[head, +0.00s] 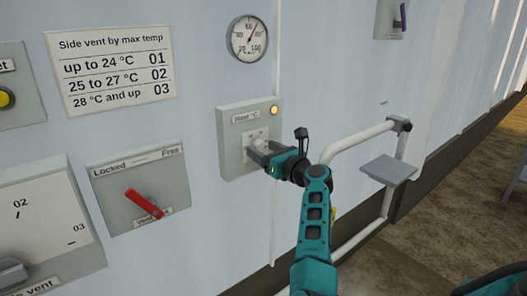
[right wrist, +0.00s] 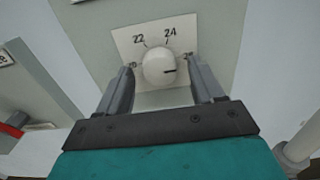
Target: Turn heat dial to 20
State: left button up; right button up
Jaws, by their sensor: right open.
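The heat dial (right wrist: 158,66) is a round cream knob on a white scale plate in the right wrist view. Its black mark points right, close to the partly hidden label at the right end of the scale. 22 and 24 are readable above the knob, and the label at the left end is partly covered. My right gripper (right wrist: 162,75) is open, with one finger on each side of the knob; I cannot tell whether they touch it. In the head view, the gripper (head: 262,152) is at the grey heat box (head: 235,117) and partly hides the dial. My left gripper is not in view.
An orange lamp (head: 274,110) is on the heat box. A round gauge (head: 248,39) hangs above, and a vent sign (head: 112,68) is at upper left. A red lever (head: 144,203) is left of the box. A white pipe rail (head: 360,137) and grey shelf (head: 388,169) stand right of my arm.

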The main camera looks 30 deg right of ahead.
jog(key=shift+w, duration=0.45)
jog(key=c, duration=1.1)
jog(key=shift+o, duration=0.2)
